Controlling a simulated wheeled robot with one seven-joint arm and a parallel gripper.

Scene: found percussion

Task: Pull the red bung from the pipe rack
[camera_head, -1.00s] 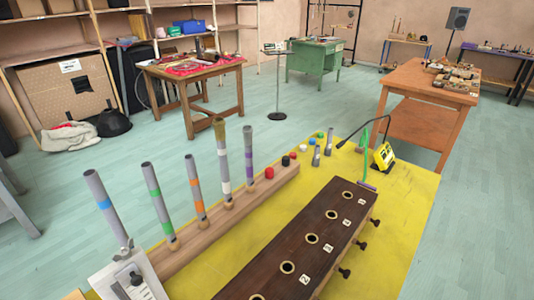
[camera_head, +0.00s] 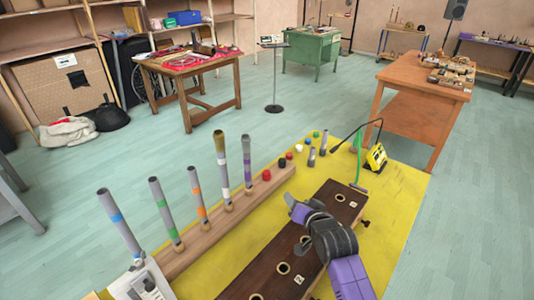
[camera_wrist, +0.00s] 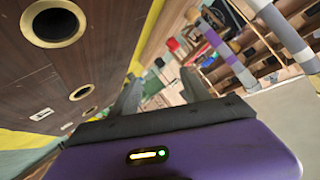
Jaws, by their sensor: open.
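The pipe rack (camera_head: 205,243) is a long wooden beam on the yellow bench top, with several grey pipes standing in it. A small red piece (camera_wrist: 172,44) shows beyond the fingers in the wrist view. My gripper (camera_head: 297,208) is over the dark wooden box, to the right of the rack and apart from the bungs. It is open; nothing shows between its fingers (camera_wrist: 160,88).
The dark box (camera_head: 240,282) has round brass-rimmed holes and lies below my gripper. The nearest pipe to the bungs is purple-banded (camera_head: 247,160). Small caps and short pipes (camera_head: 311,157) stand behind, near a yellow device (camera_head: 376,158). Open floor lies beyond the bench.

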